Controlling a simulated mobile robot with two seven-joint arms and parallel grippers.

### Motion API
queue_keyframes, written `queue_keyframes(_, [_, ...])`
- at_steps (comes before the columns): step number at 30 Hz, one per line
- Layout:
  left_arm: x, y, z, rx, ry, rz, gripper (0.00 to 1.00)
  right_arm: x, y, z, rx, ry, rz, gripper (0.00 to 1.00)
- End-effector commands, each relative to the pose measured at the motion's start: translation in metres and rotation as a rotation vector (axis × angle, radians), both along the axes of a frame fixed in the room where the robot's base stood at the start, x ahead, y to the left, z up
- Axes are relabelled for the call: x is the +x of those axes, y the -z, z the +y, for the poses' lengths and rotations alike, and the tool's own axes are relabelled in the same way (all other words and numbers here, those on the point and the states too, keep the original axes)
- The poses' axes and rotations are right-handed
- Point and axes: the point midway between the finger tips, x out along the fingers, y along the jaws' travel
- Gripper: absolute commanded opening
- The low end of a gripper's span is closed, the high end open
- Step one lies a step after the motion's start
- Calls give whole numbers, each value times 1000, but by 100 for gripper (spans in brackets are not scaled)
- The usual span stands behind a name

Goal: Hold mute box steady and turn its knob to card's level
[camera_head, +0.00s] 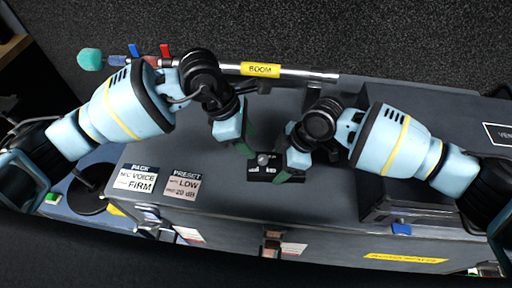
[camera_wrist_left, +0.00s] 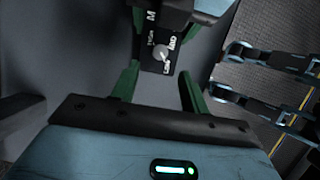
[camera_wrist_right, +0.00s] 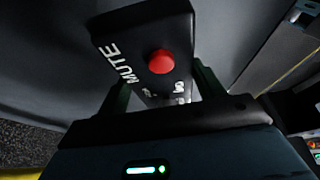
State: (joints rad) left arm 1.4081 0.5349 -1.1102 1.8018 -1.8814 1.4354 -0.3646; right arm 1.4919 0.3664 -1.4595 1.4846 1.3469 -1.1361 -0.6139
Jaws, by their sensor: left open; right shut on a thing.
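The black mute box (camera_head: 258,178) is on the grey case top, with a pale knob (camera_head: 263,159). My right gripper (camera_head: 284,177) is shut on the mute box; its red button (camera_wrist_right: 161,62) and MUTE lettering show in the right wrist view. My left gripper (camera_head: 250,152) is open, its green fingers beside the knob end. In the left wrist view the knob (camera_wrist_left: 161,53) lies ahead, between and beyond the fingertips, with small level labels around it; its exact setting is hard to read. The preset card (camera_head: 184,184) reads LOW and 20 dB.
The pack card (camera_head: 137,178), reading VOICE and FIRM, lies left of the preset card. A boom pole (camera_head: 260,70) with a yellow label runs along the back. A dark unit (camera_head: 388,208) stands right of the box. The case top in front of the box is clear.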

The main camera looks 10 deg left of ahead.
Motion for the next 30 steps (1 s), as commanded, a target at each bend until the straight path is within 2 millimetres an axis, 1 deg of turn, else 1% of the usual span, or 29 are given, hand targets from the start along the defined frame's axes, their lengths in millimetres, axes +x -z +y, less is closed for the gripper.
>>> queue_keyframes(1, [0,-10,4,-1,-1,-4,45,0,-1,0,1,0,-1,37])
queue_keyframes(3, [0,-21,9,0,0,-3,45,0,-1,0,1,0,-1,37])
queue_keyframes(6, [-1,-34,14,0,0,-3,45,0,-1,0,1,0,-1,37])
queue_keyframes(9, [-2,-43,18,-1,1,-1,45,0,-1,0,1,0,-1,37])
queue_keyframes(15, [-2,-49,20,0,0,0,45,0,-1,0,1,0,-1,37])
queue_keyframes(24, [-2,-49,20,0,0,0,45,0,-1,0,1,0,-1,37])
queue_keyframes(25, [-2,-49,20,0,0,0,45,0,-1,0,1,0,-1,71])
queue_keyframes(30, [-2,-49,20,0,0,0,45,0,-1,0,1,0,-1,93])
